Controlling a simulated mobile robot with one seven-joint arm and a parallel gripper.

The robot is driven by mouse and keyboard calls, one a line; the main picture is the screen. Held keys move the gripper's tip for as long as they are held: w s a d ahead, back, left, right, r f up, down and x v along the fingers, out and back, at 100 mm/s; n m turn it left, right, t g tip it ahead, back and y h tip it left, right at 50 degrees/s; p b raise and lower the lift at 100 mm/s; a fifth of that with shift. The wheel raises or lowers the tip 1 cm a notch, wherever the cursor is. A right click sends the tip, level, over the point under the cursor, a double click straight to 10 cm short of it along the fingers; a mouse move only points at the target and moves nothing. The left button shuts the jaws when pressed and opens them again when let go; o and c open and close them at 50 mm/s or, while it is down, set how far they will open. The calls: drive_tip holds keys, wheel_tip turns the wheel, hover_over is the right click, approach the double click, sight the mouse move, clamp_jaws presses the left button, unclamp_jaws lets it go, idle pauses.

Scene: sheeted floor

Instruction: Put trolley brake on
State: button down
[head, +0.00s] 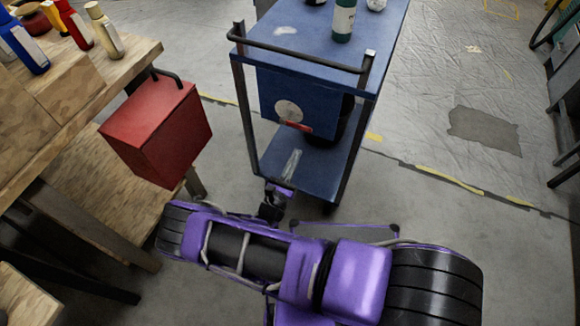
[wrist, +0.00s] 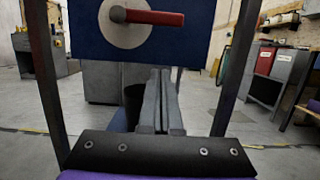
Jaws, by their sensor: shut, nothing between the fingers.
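The blue trolley (head: 320,50) stands ahead of my arm, with dark posts and a black top rail. Its blue panel carries a pale round disc (head: 288,111) with a red lever (head: 299,127). In the wrist view the red lever (wrist: 155,18) lies nearly level across the disc (wrist: 112,35), pointing right from a black pivot. My gripper (head: 294,154) is shut and empty, reaching in between the front posts over the lower shelf. In the wrist view the gripper's grey fingers (wrist: 160,74) sit together below the lever, apart from it.
Bottles, including a green one (head: 343,20), stand on the trolley top. A red box (head: 158,130) with a black handle is at left, beside a wooden workbench (head: 100,85) holding several bottles. Dark trolley posts flank my gripper. Open floor (head: 440,90) lies to the right.

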drive_tip(key=w+d+r, duration=0.1)
drive_tip(key=w+r, duration=0.2)
drive_tip(key=r, duration=0.2)
drive_tip(key=shift+w+p, duration=0.15)
drive_tip(key=shift+p, duration=0.15)
idle(0.4)
